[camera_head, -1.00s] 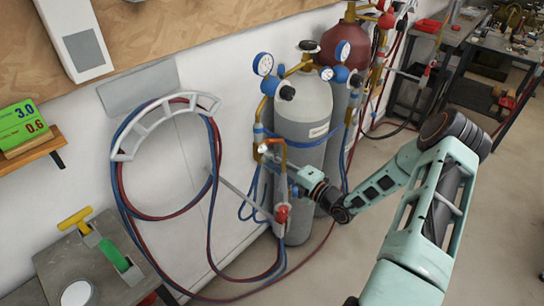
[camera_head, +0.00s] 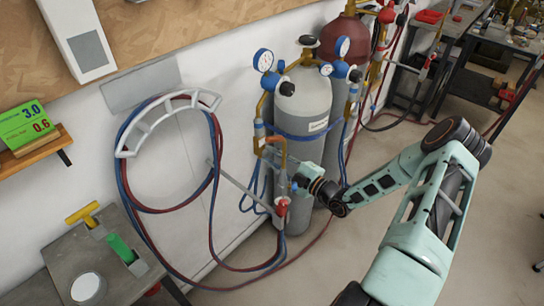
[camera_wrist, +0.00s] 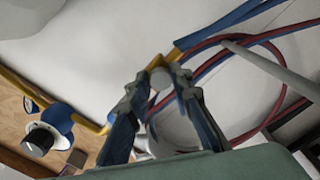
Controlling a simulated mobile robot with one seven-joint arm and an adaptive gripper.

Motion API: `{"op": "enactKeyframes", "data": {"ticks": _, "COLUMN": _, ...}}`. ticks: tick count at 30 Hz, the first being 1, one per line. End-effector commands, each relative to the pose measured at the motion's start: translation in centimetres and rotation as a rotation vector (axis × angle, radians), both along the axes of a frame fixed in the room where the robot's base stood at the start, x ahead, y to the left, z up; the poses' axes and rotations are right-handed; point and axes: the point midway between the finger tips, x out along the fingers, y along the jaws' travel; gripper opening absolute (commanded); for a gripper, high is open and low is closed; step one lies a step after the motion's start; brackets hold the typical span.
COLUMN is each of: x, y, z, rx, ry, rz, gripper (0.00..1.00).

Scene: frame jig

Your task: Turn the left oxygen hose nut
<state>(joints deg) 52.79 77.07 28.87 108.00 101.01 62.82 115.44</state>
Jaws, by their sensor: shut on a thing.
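The left oxygen cylinder (camera_head: 301,108) is grey and stands against the wall with a gauge (camera_head: 263,60) and a brass regulator on top. A brass pipe (camera_head: 284,158) runs down its left side to the hose fittings. My gripper (camera_head: 267,152) reaches in from the right at this pipe. In the wrist view, my gripper (camera_wrist: 159,80) has its fingertips closed on a small round grey piece, which looks like the hose nut (camera_wrist: 160,78), at the end of the brass pipe (camera_wrist: 100,127). The fingers hide its sides. The blue hose (camera_wrist: 195,38) passes close by.
Red and blue hoses hang on a white wall bracket (camera_head: 166,120) at left. A red-handled fitting (camera_head: 281,207) on a grey rod is below my gripper. A dark red cylinder (camera_head: 343,40) stands behind.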

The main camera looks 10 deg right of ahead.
Motion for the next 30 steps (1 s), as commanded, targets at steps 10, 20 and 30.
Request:
{"op": "enactKeyframes", "data": {"ticks": 10, "x": 0.0, "y": 0.0, "z": 0.0, "rx": 0.000, "ry": 0.001, "rz": 0.001, "gripper": 0.27}}
{"op": "enactKeyframes", "data": {"ticks": 20, "x": 0.0, "y": 0.0, "z": 0.0, "rx": -0.001, "ry": -0.001, "rz": 0.000, "gripper": 0.38}}
{"op": "enactKeyframes", "data": {"ticks": 30, "x": -3.2, "y": -2.5, "z": 0.0, "rx": -0.001, "ry": 0.002, "rz": -0.005, "gripper": 0.38}}
